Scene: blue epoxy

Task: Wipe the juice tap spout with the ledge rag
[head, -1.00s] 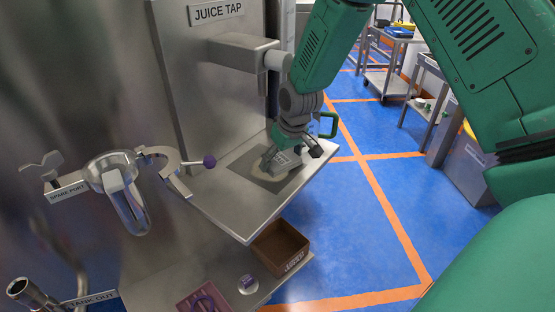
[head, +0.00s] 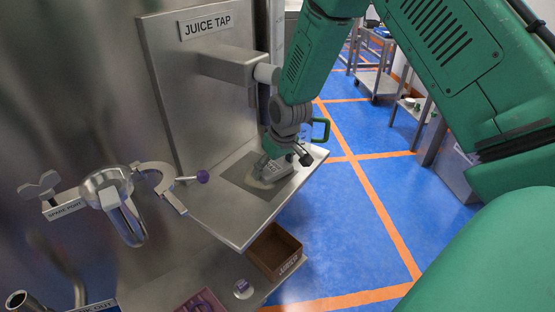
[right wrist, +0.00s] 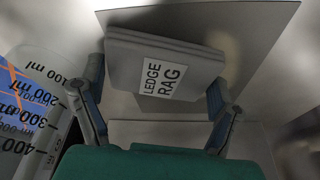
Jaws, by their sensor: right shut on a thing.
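The ledge rag (right wrist: 195,62) is a folded grey pad with a white label in the right wrist view. It also shows in the head view (head: 274,171), low over the dark mat (head: 240,177) on the steel ledge. My right gripper (head: 284,158) is shut on it, with a finger at each side in the right wrist view (right wrist: 160,98). I cannot tell whether the rag touches the mat. The juice tap (head: 228,67) juts from the steel panel above and behind the gripper. My arm partly hides its spout end (head: 266,74). My left gripper is not in view.
A clear measuring jug (right wrist: 40,100) with a green handle (head: 326,130) stands close beside the gripper. A brown box (head: 272,252) sits below the ledge.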

